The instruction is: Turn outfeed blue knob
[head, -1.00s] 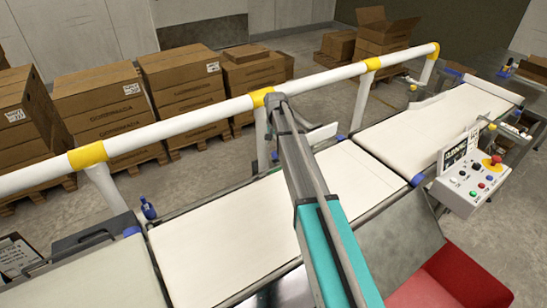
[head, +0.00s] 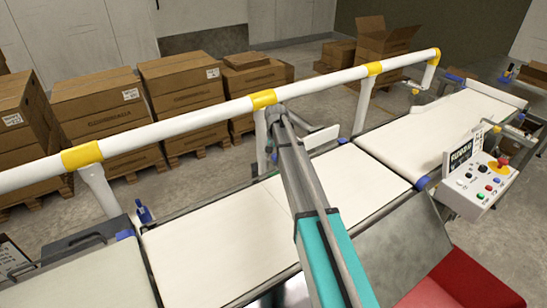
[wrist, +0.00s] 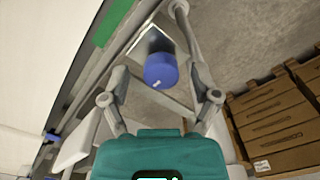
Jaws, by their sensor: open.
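A blue round knob (wrist: 160,70) with a small white mark on its face shows in the wrist view, on a metal bracket beside the belt frame. My gripper (wrist: 160,76) is open, with one finger on each side of the knob in the picture. I cannot tell whether the fingers touch it or how deep they reach around it. In the head view my arm reaches over the belt toward the white rail, and my gripper is hidden behind the arm. A blue knob (head: 143,212) also stands at the belt's back edge at left in the head view.
A white rail with yellow bands (head: 190,115) runs behind the white belts (head: 215,235). A control box with buttons (head: 485,185) stands at right, a red bin (head: 465,285) at lower right. Cardboard boxes (head: 105,105) on pallets stand behind the rail, and also show in the wrist view (wrist: 268,115).

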